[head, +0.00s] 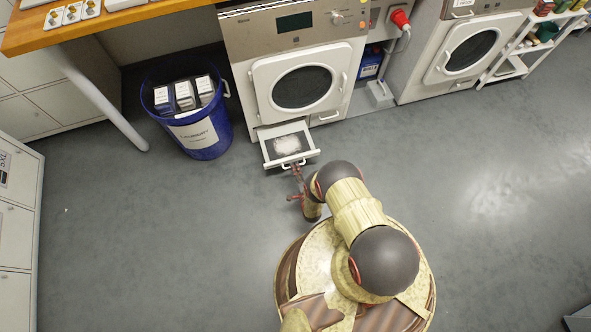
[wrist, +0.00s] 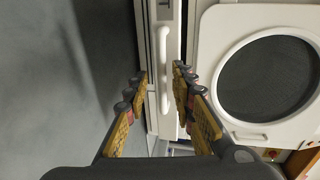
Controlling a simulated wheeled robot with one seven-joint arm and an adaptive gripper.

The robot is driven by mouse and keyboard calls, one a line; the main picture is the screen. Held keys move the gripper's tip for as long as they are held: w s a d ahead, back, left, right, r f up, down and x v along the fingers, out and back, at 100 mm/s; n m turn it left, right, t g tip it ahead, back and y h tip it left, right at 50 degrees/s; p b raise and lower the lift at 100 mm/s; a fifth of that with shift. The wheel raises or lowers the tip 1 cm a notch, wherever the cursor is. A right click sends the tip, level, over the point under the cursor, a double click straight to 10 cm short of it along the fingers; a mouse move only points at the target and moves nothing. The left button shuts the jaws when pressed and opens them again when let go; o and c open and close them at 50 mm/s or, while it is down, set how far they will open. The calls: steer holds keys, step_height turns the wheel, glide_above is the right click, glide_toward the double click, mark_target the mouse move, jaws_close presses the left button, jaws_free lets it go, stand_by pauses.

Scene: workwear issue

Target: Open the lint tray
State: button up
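The lint tray (head: 271,153) stands pulled out from the bottom of the near dryer (head: 247,60). It is a white drawer with a pale grey patch of lint (head: 287,144) inside. Its white bar handle (head: 292,164) is on the front and also shows in the wrist view (wrist: 164,70). My gripper (head: 298,172) is at the tray's front, by the handle. In the wrist view my gripper (wrist: 160,80) has its fingers apart, with the handle between or just beyond the tips. I cannot tell whether a finger touches it.
A blue laundry bin (head: 203,140) with several boxes stands left of the dryer. A wooden-topped table (head: 100,28) is at upper left. A second dryer (head: 425,50) and a white shelf rack (head: 511,65) stand to the right. The floor right of my base is clear.

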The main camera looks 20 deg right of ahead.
steer(key=shift+w+r, duration=0.15)
steer(key=shift+r, duration=0.55)
step_height(320, 180, up, 9)
steer(key=shift+f, duration=0.2)
stand_by(0.8)
